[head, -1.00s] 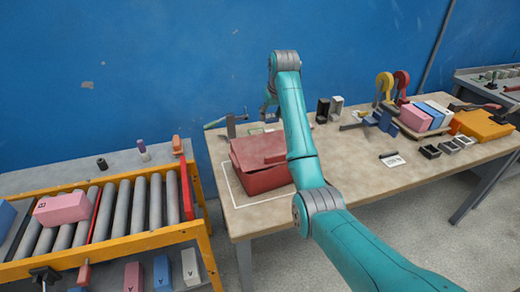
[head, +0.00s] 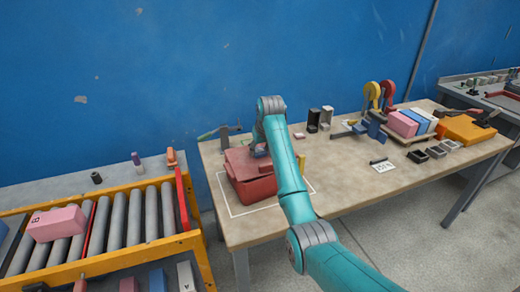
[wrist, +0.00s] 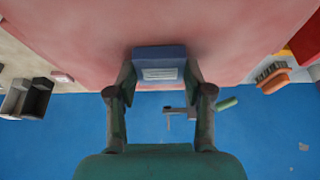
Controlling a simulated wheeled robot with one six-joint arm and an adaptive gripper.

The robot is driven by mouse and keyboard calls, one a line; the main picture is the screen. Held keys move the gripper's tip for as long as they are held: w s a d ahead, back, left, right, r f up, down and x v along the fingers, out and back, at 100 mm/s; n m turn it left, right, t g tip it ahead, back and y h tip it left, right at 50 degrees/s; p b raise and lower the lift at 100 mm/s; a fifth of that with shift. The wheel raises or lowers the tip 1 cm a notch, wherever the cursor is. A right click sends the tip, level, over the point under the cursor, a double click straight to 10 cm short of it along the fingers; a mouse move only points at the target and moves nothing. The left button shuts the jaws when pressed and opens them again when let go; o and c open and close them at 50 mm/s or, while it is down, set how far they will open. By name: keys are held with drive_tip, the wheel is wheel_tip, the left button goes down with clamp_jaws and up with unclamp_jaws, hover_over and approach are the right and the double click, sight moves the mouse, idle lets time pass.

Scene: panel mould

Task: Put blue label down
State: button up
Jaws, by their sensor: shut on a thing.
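The blue label (wrist: 158,52) is a small blue block with a pale lined patch on its face. In the wrist view it sits between the two fingers of my gripper (wrist: 159,70), which is shut on it. The red box (wrist: 225,30) fills the upper part of that view, right at the label; I cannot tell whether they touch. In the head view the red box (head: 250,186) stands on the table inside a white outline. My gripper is at its top, mostly hidden by my arm, with a little blue showing there.
A roller conveyor (head: 150,212) with a pink box (head: 57,224) stands at the left. On the table (head: 345,200), a tray with pink, blue and white boxes (head: 412,121), tape rolls (head: 372,95), black bins (head: 428,152) and an orange case (head: 462,127) lie right of the red box.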

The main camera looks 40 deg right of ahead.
drive_tip(key=o, duration=1)
drive_tip(key=shift+f, duration=0.1)
drive_tip(key=shift+o, duration=0.2)
drive_tip(key=v, duration=1.2)
